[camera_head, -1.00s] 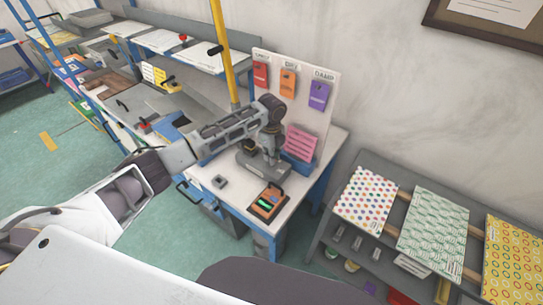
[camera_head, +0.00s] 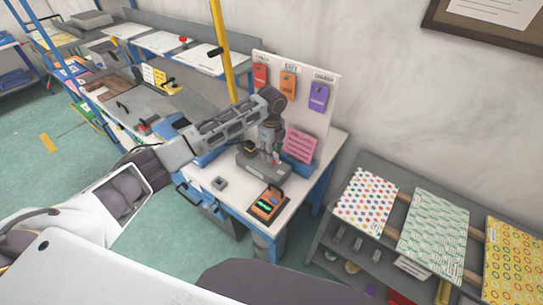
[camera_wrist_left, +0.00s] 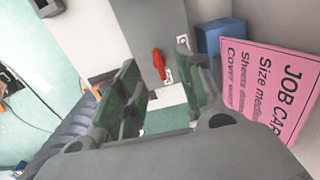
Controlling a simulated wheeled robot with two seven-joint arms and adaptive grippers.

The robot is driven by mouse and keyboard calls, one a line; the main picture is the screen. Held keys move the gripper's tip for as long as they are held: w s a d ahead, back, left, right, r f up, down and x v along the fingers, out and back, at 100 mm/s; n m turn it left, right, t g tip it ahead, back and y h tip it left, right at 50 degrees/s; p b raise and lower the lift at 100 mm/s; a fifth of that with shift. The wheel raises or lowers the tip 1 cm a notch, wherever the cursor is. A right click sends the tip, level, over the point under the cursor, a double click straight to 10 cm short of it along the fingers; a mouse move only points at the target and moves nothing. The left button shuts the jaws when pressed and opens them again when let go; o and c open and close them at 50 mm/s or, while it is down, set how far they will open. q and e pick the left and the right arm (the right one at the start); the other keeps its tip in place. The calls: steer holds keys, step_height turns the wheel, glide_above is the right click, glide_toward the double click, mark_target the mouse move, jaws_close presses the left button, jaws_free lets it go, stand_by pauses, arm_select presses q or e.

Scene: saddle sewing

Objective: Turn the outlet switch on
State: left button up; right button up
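A small red lever, which looks like the outlet switch (camera_wrist_left: 157,63), stands on a grey panel (camera_wrist_left: 135,25) in the left wrist view, between small labels marked 0 and 1. In the head view a bit of red shows by the grey unit (camera_head: 248,163) on the table. My left gripper (camera_head: 270,150) points down over this unit. In the left wrist view its two fingers (camera_wrist_left: 160,78) are apart, with the red lever showing in the gap between the tips. Nothing is held. Whether a finger touches the lever I cannot tell. My right gripper is not in view.
A pink job card (camera_head: 300,145) in a blue holder stands close to the gripper, before a board with coloured tags (camera_head: 288,84). An orange device with a green display (camera_head: 267,204) and a small grey block (camera_head: 219,183) lie on the white table. A shelf stands right.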

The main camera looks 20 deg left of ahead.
arm_select(q)
step_height(320, 180, up, 9)
steer(key=shift+f, duration=0.15)
steer(key=shift+f, duration=0.1)
stand_by(0.7)
